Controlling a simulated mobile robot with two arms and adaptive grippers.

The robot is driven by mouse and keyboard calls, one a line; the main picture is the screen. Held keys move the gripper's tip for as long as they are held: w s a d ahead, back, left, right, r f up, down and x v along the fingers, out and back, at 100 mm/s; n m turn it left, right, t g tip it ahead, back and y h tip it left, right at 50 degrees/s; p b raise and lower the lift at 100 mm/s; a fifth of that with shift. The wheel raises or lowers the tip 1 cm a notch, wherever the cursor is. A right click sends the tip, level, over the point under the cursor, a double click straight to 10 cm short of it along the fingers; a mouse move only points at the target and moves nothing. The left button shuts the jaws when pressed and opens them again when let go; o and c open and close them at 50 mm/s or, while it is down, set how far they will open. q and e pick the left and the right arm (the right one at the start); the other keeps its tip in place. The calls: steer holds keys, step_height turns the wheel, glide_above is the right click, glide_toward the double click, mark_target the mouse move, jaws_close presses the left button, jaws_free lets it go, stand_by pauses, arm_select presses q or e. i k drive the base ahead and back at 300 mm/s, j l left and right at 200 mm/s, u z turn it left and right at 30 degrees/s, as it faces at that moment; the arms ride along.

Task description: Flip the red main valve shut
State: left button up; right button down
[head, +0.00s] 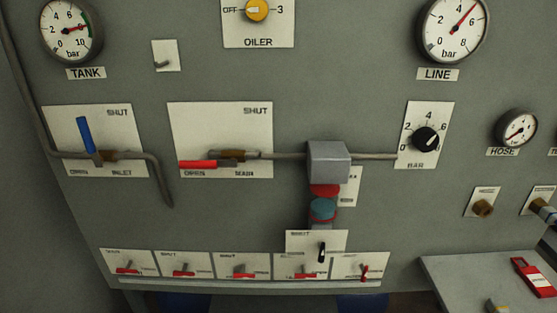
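The red main valve handle (197,164) lies level along the pipe in the head view. It points left, just above the word OPEN on the white MAIN plate (220,122). The word SHUT is at the plate's upper right. The brass valve body (231,155) joins the handle's right end. Neither of my grippers is in view, and nothing touches the handle.
A blue inlet valve handle (84,134) stands nearly upright to the left. A grey box (328,162) sits on the pipe to the right. Several small red-handled valves (184,269) line the panel's bottom. A grey shelf (455,275) juts out at lower right.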

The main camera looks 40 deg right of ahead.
mark_target(214, 165)
steer(key=z, duration=0.7)
